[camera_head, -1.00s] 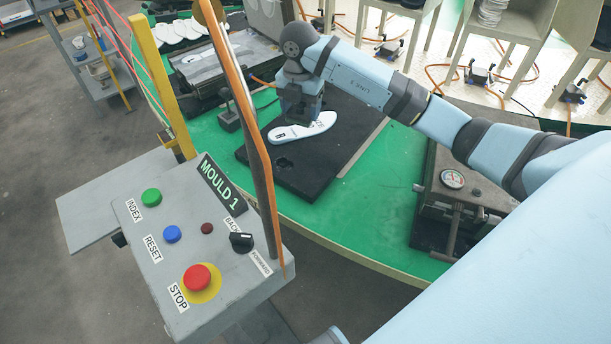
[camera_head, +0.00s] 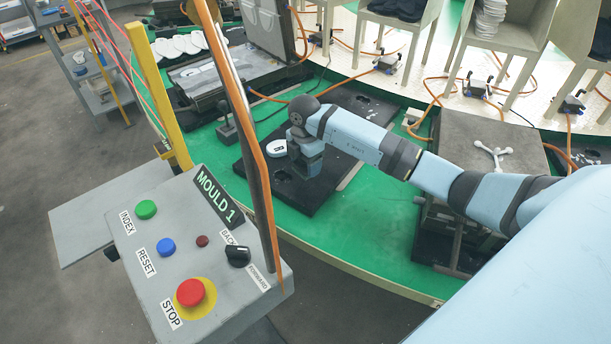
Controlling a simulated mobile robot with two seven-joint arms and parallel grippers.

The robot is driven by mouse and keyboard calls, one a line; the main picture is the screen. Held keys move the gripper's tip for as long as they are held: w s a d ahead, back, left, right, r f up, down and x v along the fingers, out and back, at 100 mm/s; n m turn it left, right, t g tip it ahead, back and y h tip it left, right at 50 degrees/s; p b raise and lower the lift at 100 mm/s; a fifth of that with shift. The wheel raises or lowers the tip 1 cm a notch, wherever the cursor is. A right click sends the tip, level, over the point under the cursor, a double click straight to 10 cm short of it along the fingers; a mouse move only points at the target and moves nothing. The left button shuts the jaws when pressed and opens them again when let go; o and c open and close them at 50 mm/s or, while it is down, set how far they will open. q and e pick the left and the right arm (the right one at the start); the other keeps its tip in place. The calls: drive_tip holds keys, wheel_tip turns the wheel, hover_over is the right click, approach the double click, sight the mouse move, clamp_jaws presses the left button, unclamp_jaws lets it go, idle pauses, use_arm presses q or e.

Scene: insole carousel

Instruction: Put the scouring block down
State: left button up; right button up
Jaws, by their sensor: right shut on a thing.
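My right gripper (camera_head: 307,170) points down over the black mould plate (camera_head: 325,195), covering part of the white insole that lies there. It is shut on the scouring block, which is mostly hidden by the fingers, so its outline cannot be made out. I cannot tell whether the block touches the insole or plate. The uncovered end of the insole (camera_head: 275,149) shows left of the gripper. My left gripper is not in view.
A grey control box (camera_head: 200,260) with coloured buttons and an orange-edged post (camera_head: 245,110) stands in front at left. A closed mould (camera_head: 465,165) with a white three-armed handle sits to the right. Green tabletop (camera_head: 375,225) is clear between them.

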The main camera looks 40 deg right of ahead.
sight(306, 184)
drive_tip(key=shift+f, duration=2.7)
drive_tip(key=shift+f, duration=0.15)
drive_tip(key=o, duration=0.8)
drive_tip(key=shift+o, duration=0.2)
drive_tip(key=shift+r, duration=0.35)
wheel_tip(306, 184, up, 12)
drive_tip(key=shift+w+f, duration=0.15)
